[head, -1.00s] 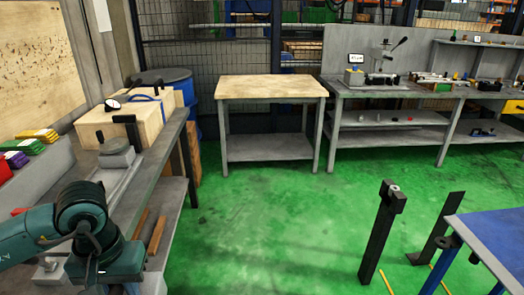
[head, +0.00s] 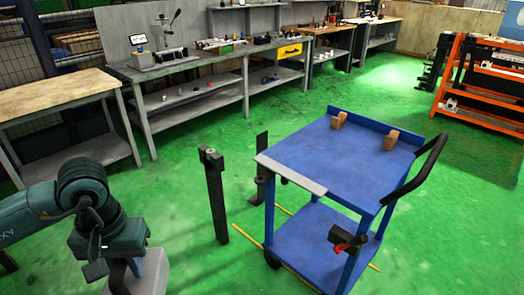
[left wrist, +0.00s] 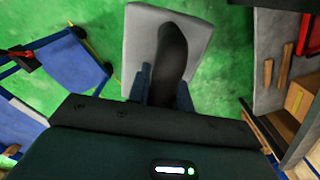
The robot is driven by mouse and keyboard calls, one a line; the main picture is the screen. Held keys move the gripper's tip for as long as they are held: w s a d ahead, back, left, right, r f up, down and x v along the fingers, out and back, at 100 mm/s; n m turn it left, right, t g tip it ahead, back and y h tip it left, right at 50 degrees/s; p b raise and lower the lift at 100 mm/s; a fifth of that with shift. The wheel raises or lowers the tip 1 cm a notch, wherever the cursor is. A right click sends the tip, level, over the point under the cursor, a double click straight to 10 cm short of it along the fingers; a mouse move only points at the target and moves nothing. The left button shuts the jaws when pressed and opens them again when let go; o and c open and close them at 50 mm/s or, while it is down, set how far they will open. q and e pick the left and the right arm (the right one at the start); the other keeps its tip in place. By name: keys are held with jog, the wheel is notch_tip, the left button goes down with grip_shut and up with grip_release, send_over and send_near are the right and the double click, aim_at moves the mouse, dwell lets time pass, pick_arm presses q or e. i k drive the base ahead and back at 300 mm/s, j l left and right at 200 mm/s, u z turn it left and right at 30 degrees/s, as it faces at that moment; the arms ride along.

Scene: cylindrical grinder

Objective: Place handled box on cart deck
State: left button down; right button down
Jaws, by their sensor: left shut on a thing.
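The handled box (head: 150,272) is light grey and hangs under my left gripper (head: 108,265) at the lower left of the head view. In the left wrist view the box (left wrist: 137,40) shows below the gripper (left wrist: 164,88), whose fingers are shut on its dark curved handle (left wrist: 173,48). The box is clear of the cart, to its left. The blue cart's deck (head: 325,160) is the upper shelf, bare except for two small wooden blocks (head: 338,120) (head: 391,139) near its far edge. The cart also shows in the left wrist view (left wrist: 62,62). My right gripper is out of view.
A dark post (head: 215,195) and a shorter dark upright (head: 262,165) stand between the box and the cart. The cart has a black push handle (head: 425,170) at right. A wood-topped table (head: 55,95) and a grey workbench (head: 200,70) stand behind.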

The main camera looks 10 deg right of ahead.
aim_at(335, 168)
jog(key=i+l+z, duration=0.15)
jog(key=z, duration=0.35)
jog(key=i+z, duration=0.3)
jog(key=z, duration=0.15)
jog(key=i+l, duration=0.15)
jog(key=i, duration=0.85)
